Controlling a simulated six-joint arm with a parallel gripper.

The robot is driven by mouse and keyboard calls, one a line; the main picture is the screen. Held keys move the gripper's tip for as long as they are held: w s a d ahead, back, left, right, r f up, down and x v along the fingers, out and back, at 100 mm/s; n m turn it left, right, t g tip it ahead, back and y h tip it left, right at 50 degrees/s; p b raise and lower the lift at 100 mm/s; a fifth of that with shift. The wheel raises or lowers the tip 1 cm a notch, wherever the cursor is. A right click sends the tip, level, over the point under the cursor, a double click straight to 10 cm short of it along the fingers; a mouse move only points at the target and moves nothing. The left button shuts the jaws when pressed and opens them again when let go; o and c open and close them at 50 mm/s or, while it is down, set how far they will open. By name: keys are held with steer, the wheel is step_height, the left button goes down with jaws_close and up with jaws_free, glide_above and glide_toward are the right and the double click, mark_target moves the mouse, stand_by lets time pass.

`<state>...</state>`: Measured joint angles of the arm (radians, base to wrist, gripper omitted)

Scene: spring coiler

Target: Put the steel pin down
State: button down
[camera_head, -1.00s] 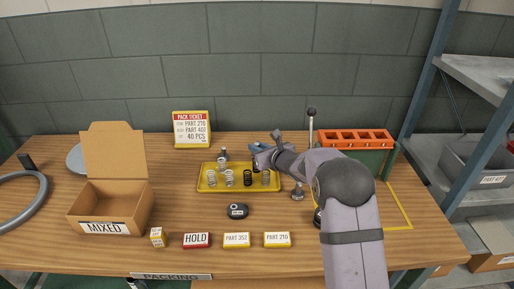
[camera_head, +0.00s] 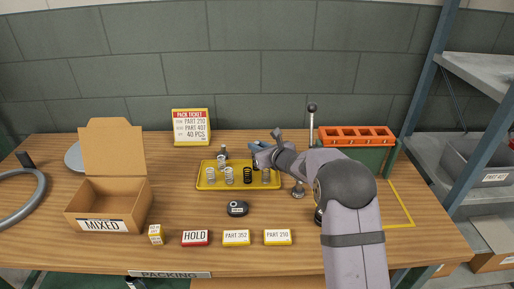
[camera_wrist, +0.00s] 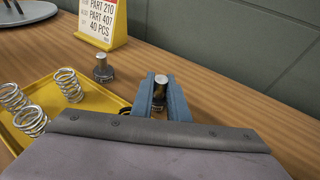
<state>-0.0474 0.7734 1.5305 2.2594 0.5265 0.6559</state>
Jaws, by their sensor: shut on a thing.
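My gripper (camera_wrist: 162,98) has its blue fingers shut on the steel pin (camera_wrist: 160,88), whose shiny top shows between them in the wrist view. In the head view my gripper (camera_head: 255,155) is at the back right of the yellow tray (camera_head: 207,187). The held pin stands roughly upright; its lower end is hidden, so I cannot tell whether it touches the table. In the head view the pin is too small and covered to make out.
A second steel piece with a dark base (camera_wrist: 103,69) stands behind the tray. Several springs (camera_wrist: 68,85) stand in the tray. The pack ticket (camera_head: 191,127) is at the back. A lever post (camera_head: 311,125) and orange-topped rack (camera_head: 356,136) stand to the right.

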steer(key=c, duration=1.7)
jaws_free()
steer(key=shift+s+f, duration=0.2)
steer(key=shift+f, duration=0.5)
steer(key=shift+r+p, duration=0.75)
steer(key=shift+p, duration=0.4)
steer(key=shift+s+d+b, duration=0.25)
steer(key=shift+b, duration=0.2)
steer(key=v, duration=0.3)
steer(key=b+v, duration=0.1)
steer(key=v, duration=0.3)
steer(key=b+v, duration=0.1)
steer(key=v, duration=0.3)
steer(key=shift+r, duration=0.4)
